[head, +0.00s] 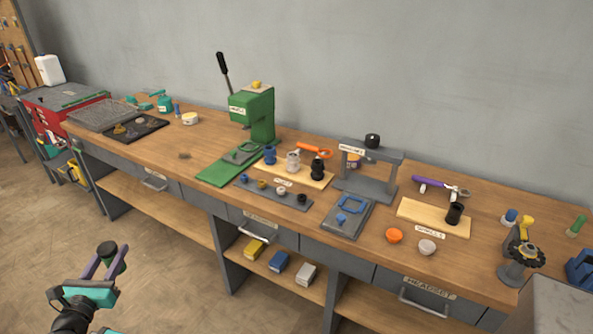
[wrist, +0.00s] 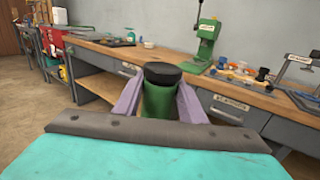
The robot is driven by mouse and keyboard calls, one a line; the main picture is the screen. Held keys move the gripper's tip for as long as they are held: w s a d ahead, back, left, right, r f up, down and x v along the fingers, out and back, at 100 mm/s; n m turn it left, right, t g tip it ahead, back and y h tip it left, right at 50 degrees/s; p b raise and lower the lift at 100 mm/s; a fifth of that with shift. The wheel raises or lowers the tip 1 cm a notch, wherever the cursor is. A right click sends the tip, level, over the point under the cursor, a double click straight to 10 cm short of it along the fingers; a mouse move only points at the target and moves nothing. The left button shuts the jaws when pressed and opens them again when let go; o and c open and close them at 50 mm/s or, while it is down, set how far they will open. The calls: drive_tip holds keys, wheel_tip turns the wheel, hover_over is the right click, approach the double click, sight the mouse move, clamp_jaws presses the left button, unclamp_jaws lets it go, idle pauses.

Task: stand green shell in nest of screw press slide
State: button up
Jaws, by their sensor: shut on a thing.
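My gripper (head: 98,264) is shut on the green shell (wrist: 158,100), a green cylinder with a dark top. The shell stands upright between the purple fingers, and they hide its sides. In the head view the shell (head: 109,258) is held over the floor in front of the bench, at lower left. The grey screw press (head: 386,184), with a black knob on top, stands at the back of the bench, right of centre. A grey slide plate (head: 340,229) lies in front of it. A blue frame and a small blue piece are on the plate; I cannot tell which is the nest.
A green lever press (head: 262,112) with its green plate stands left of the screw press. Several small parts sit on a grey strip (head: 262,194) and wooden boards between them. Orange and white cups (head: 427,247) are right of the slide plate.

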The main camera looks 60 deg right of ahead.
drive_tip(key=s+d+r+m+g+h+p, duration=0.1)
drive_tip(key=s+d+m+g, duration=0.25)
drive_tip(key=d, duration=0.95)
drive_tip(key=s+d+r+m+g+h+p, duration=0.1)
drive_tip(key=s+d+m+g+p, duration=0.2)
drive_tip(key=d, duration=0.9)
drive_tip(key=s+d+r+m+g+h, duration=0.1)
drive_tip(key=s+d+g, duration=0.35)
drive_tip(key=d, duration=0.85)
drive_tip(key=s+d+r+m+g+y+p, duration=0.1)
drive_tip(key=s+d+m+g, duration=0.3)
drive_tip(key=s+d, duration=0.9)
drive_tip(key=s+d+r+m+g+y+p, duration=0.1)
drive_tip(key=s+d+m+g+y+p, duration=0.1)
drive_tip(key=s+d+g, duration=0.5)
drive_tip(key=s+d+m, duration=0.1)
drive_tip(key=s+d, duration=0.1)
drive_tip(key=s, duration=0.3)
drive_tip(key=s+d+m+y, duration=0.1)
drive_tip(key=s+d, duration=0.2)
drive_tip(key=s, duration=0.2)
drive_tip(key=shift+s+d, duration=0.35)
drive_tip(key=shift+p, duration=0.3)
drive_tip(key=shift+f+b, duration=1.5)
drive_tip(key=shift+f, duration=1.45)
drive_tip(key=shift+f+b, duration=0.3)
drive_tip(key=shift+f, duration=0.45)
